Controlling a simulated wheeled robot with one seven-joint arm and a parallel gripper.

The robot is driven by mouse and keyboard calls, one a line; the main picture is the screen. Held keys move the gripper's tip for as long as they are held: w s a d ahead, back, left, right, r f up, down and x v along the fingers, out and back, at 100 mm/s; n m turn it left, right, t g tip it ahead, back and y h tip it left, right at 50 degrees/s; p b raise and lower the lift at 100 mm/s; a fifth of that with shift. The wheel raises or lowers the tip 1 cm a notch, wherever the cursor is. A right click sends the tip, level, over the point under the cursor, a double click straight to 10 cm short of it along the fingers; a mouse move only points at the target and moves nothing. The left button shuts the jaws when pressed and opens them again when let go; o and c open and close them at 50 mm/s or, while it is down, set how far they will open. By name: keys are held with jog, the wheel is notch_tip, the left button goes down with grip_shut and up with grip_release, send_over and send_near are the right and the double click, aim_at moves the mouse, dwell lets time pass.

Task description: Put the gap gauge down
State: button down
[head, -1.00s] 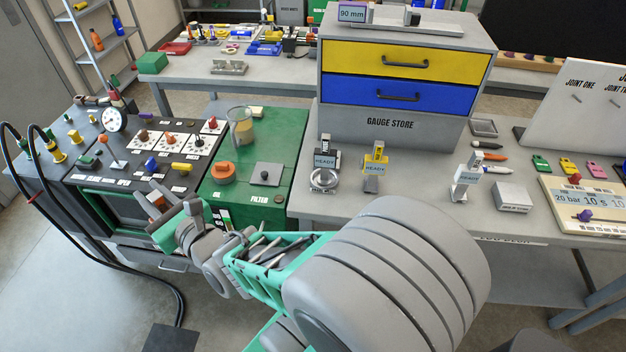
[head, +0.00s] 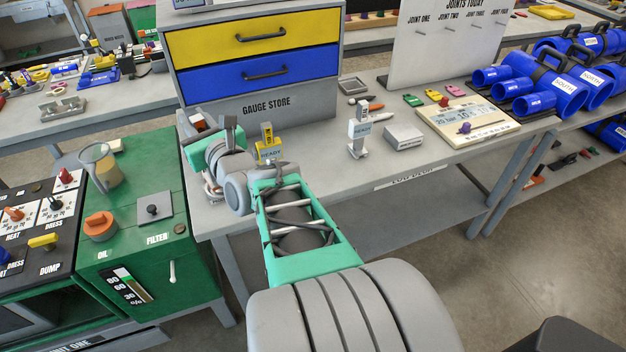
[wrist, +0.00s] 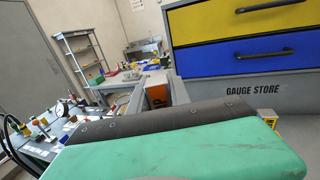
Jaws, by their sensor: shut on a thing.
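My gripper (head: 207,124) is at the left end of the grey bench, in front of the gauge store. It is shut on a small orange and dark piece (wrist: 157,95), which I take to be the gap gauge. In the head view only a little of the gauge (head: 198,122) shows between the fingers. It appears held above the bench top, but its clearance is hard to judge. A stand with a round base (head: 211,190) is mostly hidden behind my gripper and wrist. A yellow READY stand (head: 268,146) is just right of the gripper.
The gauge store (head: 265,105) with yellow and blue drawers stands close behind. A grey READY stand (head: 359,130) and grey block (head: 403,136) are further right. The green cabinet (head: 140,225) is at left. Bare bench top lies between the yellow and grey stands.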

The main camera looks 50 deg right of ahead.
jog(key=s+d+r+m+g+h+b, duration=0.1)
jog(key=s+d+m+g+h+b, duration=0.2)
jog(key=s+d+b, duration=1.15)
jog(key=w+d+f, duration=0.3)
jog(key=d+f, duration=0.3)
jog(key=d, duration=0.2)
jog(key=w+d+f+h, duration=0.1)
jog(key=w+d+f, duration=0.2)
jog(key=d+f, duration=0.3)
jog(key=shift+w+d+f+t, duration=0.2)
jog(key=shift+d+t, duration=0.2)
jog(key=shift+d, duration=0.45)
jog(key=c, duration=1.2)
grip_release()
jog(key=shift+f, duration=0.15)
